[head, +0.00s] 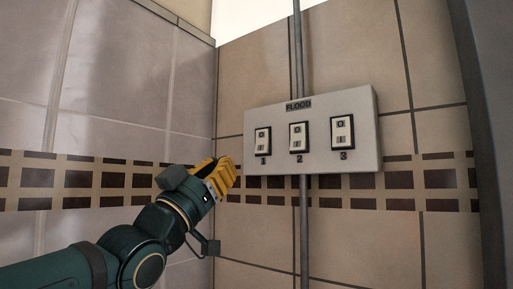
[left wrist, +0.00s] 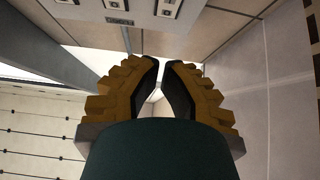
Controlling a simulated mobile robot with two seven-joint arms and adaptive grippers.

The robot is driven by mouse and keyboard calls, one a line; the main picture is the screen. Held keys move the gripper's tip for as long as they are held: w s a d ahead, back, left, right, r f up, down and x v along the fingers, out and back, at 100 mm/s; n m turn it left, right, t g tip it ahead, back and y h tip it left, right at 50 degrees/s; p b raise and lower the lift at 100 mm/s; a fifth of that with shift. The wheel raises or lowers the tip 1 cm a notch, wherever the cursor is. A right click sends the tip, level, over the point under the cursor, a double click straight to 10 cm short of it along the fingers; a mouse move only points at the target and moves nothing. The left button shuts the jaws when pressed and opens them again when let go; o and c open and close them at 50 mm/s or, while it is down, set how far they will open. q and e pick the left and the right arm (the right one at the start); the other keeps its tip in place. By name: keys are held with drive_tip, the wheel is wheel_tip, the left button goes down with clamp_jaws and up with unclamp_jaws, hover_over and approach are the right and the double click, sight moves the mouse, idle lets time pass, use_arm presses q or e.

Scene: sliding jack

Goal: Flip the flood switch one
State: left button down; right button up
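A light grey switch box (head: 365,135) labelled FLOOD is on the tiled wall in the head view. Switch one (head: 262,140) is the leftmost, above the numeral 1. Switch two (head: 298,137) and switch three (head: 342,133) are to its right. Each has a 0 mark above an I mark; I cannot tell their positions surely. My left gripper (head: 228,171), with yellow fingers, is left of and slightly below switch one, near the box's left edge. In the left wrist view its fingertips (left wrist: 160,64) are together with a thin gap, empty. My right gripper is not in view.
A vertical grey pipe (head: 297,50) runs above and below the box. A wall corner lies left of the box, and a dark grey post (head: 485,140) stands at the right. The box also shows at the top of the left wrist view (left wrist: 195,8).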

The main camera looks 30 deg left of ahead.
use_arm(q)
drive_tip(key=p, duration=0.2)
approach(264, 139)
wheel_tip(264, 139, up, 5)
drive_tip(key=w, duration=0.2)
drive_tip(key=shift+w+d+f, duration=0.1)
drive_tip(key=shift+w+f, duration=0.35)
drive_tip(key=shift+w, duration=1)
drive_tip(key=shift+f+b, duration=0.1)
drive_tip(key=shift+b, duration=0.2)
